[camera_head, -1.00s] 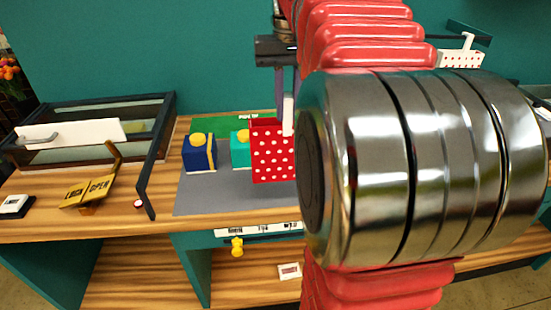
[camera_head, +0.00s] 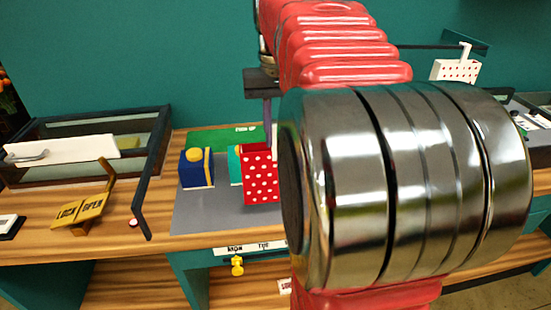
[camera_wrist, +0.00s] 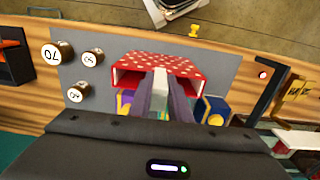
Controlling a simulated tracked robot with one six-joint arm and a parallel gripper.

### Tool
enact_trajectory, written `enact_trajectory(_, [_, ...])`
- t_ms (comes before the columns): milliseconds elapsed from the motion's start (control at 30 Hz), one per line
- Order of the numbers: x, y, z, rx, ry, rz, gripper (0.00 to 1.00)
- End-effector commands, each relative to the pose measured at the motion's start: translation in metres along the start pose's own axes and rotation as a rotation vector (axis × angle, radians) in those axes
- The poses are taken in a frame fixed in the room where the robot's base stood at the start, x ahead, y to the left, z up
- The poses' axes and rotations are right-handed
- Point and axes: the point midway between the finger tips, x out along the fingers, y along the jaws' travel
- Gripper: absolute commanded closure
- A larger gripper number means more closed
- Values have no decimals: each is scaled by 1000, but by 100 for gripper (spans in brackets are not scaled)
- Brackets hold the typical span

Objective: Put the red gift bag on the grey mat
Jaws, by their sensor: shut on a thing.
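The red gift bag (camera_head: 262,180) with white dots is in front of my arm's left edge in the head view, over the grey mat (camera_head: 210,210). In the wrist view the bag (camera_wrist: 165,64) lies between and beyond my fingers, above the mat (camera_wrist: 112,72). My gripper (camera_wrist: 160,82) is shut on the bag's handle; in the head view it is mostly hidden by my arm. Whether the bag's bottom touches the mat I cannot tell. My arm covers the mat's right part in the head view.
A blue box (camera_head: 197,169) and a partly covered teal box (camera_head: 235,165) stand left of the bag, near a green mat (camera_head: 215,138). Several weights (camera_wrist: 90,57) stand on the grey mat. A glass case (camera_head: 75,160) and lock sign (camera_head: 82,210) stand at left.

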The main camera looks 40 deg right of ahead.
Motion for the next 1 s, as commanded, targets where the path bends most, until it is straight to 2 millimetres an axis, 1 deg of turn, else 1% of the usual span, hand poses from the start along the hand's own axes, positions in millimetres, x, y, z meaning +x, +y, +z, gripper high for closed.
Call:
enact_trajectory(33, [7, 0, 1, 0, -1, 0, 100])
enact_trajectory(133, [17, 0, 0, 1, 0, 0, 100])
enact_trajectory(500, [21, 1, 0, 1, 0, 0, 100])
enact_trajectory(567, [25, 1, 0, 2, 0, 0, 100])
enact_trajectory(800, [53, 1, 0, 2, 0, 0, 100])
enact_trajectory(1000, [56, 1, 0, 3, 1, 0, 100])
